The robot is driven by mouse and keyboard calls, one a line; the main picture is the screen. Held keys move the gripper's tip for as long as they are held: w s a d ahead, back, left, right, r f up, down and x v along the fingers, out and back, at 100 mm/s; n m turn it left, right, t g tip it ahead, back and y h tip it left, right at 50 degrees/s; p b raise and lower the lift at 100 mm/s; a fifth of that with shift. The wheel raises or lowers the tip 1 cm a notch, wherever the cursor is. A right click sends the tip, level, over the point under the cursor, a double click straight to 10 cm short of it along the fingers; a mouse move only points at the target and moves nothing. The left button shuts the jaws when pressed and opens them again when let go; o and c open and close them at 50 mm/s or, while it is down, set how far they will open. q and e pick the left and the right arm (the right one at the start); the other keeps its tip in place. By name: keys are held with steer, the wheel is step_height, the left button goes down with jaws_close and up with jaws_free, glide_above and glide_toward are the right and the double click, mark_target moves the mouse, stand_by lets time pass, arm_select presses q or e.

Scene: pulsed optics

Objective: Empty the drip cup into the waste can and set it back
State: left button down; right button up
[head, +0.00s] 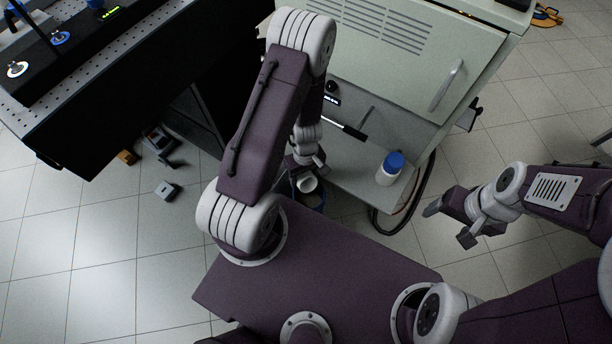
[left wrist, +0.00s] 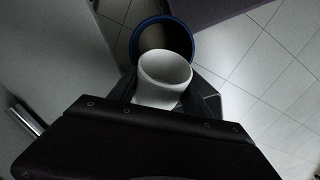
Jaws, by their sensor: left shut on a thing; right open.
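The drip cup (head: 308,184) is small and white. My left gripper (head: 305,165) is shut on it, beside the front of the pale cabinet. The left wrist view shows the cup (left wrist: 164,82) between the fingers, its mouth in sight. The waste can, with a blue rim and dark inside, shows just beyond the cup in the left wrist view (left wrist: 163,36). The cup overlaps the near part of the can's opening there. In the head view the can is mostly hidden behind the arm and cup. My right gripper (head: 449,222) is open and empty, over the floor at right.
A white bottle with a blue cap (head: 389,168) stands on the cabinet's lower shelf (head: 355,168). A hose (head: 398,222) hangs by the shelf's corner. A black optical table (head: 90,95) is at upper left. Small things (head: 167,190) lie on the floor beside it. Tiled floor is clear at left.

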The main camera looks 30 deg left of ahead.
mark_target(304, 175)
arm_select(q)
steer(key=shift+r+g+h+p, duration=0.25)
steer(key=shift+g+h+p, duration=0.55)
steer(key=shift+h+p, duration=0.35)
steer(key=shift+f+g+h, duration=0.3)
steer(key=shift+f+h, duration=0.25)
steer(key=g+h+b, duration=0.1)
steer(key=h+b, duration=0.1)
steer(key=b, duration=0.2)
steer(key=f+g+h+b, duration=0.1)
steer(key=g+h+b, duration=0.1)
steer(key=b, duration=0.2)
steer(key=g+h+b, duration=0.1)
steer(key=h+b, duration=0.1)
steer(key=b, duration=0.2)
steer(key=shift+d+f+g, duration=0.1)
steer(key=shift+f+g, duration=0.15)
steer(key=shift+g, duration=0.05)
steer(key=shift+r+h+b, duration=0.3)
steer(key=shift+r, duration=0.15)
arm_select(e)
step_height(304, 175, down, 9)
steer(key=shift+r, duration=0.15)
